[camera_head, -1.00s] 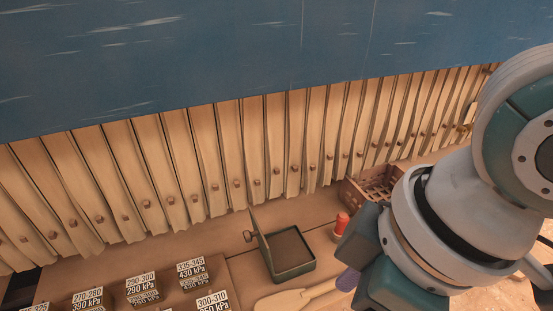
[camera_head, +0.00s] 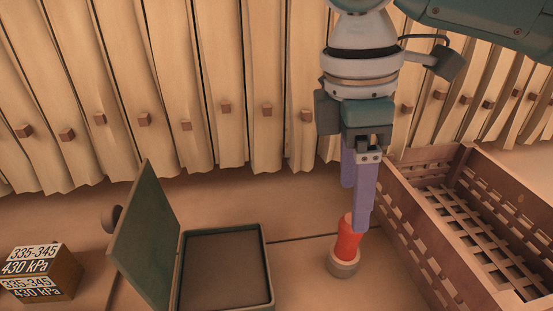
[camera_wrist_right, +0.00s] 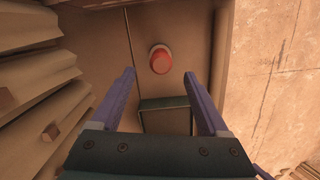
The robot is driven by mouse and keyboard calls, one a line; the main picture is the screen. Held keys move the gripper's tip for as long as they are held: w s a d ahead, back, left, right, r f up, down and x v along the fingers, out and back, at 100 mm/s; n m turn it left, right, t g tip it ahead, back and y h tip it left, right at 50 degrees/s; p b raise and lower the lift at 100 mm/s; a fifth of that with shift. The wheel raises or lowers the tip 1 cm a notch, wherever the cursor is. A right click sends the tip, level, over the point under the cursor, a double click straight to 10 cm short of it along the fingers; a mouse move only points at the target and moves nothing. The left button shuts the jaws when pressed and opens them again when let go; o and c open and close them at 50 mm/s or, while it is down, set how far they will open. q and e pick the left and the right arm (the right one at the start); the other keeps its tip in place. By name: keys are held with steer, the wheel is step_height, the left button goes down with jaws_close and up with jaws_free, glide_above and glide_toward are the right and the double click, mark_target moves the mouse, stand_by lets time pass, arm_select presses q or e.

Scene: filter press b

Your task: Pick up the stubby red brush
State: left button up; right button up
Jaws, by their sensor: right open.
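The stubby red brush (camera_head: 348,245) stands upright on the bench, with a red upper part and a grey base. In the right wrist view the brush (camera_wrist_right: 160,59) is seen from above, beyond the fingertips and roughly midway between them. My right gripper (camera_head: 356,205) points down with its purple fingers just above and beside the brush; one finger partly overlaps the brush in the head view. In the right wrist view the fingers (camera_wrist_right: 160,75) are apart with nothing between them. My left gripper is out of view.
A brown slatted crate (camera_head: 412,232) stands close right of the brush. An open green box (camera_head: 267,262) with its lid (camera_head: 147,240) raised lies to the left. A labelled block (camera_head: 62,280) sits at far left. Pleated cloth plates (camera_head: 230,90) rise behind.

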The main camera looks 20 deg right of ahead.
mark_target(351, 233)
step_height(351, 233, down, 2)
steer(key=shift+s+f, duration=0.15)
steer(key=shift+f, duration=0.1)
steer(key=f, duration=0.1)
steer(key=f+b, duration=0.1)
steer(key=f, duration=0.1)
steer(key=f+b, duration=0.1)
steer(key=f, duration=0.1)
steer(key=shift+s+d+f, duration=0.1)
steer(key=shift+d+f, duration=0.1)
steer(key=shift+d, duration=0.15)
jaws_close()
